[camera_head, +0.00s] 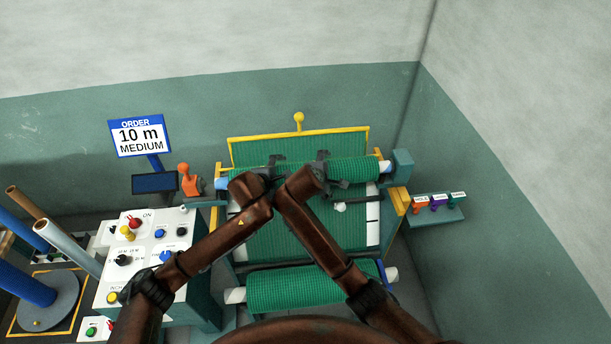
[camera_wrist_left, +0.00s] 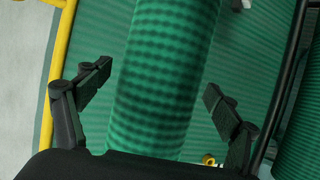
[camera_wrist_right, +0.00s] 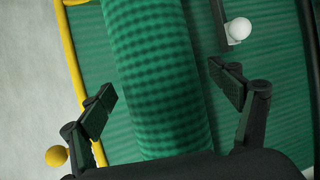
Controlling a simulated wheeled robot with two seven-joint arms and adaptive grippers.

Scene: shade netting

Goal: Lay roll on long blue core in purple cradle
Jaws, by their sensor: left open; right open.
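A green netting roll (camera_head: 352,169) lies across the top of the machine, with light blue core showing at its left end (camera_head: 222,183) and right end (camera_head: 385,167). My left gripper (camera_head: 268,164) and right gripper (camera_head: 324,164) are side by side at its middle. In the left wrist view the roll (camera_wrist_left: 160,85) passes between the open fingers (camera_wrist_left: 158,80). In the right wrist view the roll (camera_wrist_right: 158,75) also passes between open fingers (camera_wrist_right: 161,82). Contact cannot be told. I cannot make out a purple cradle.
A second green roll (camera_head: 300,287) lies low in front. A yellow frame (camera_head: 298,131) stands behind the upper roll. A control panel (camera_head: 135,250) and blue post (camera_head: 25,283) are at left. A small wall shelf (camera_head: 436,217) holds coloured pieces at right. The order sign (camera_head: 140,137) reads 10 m medium.

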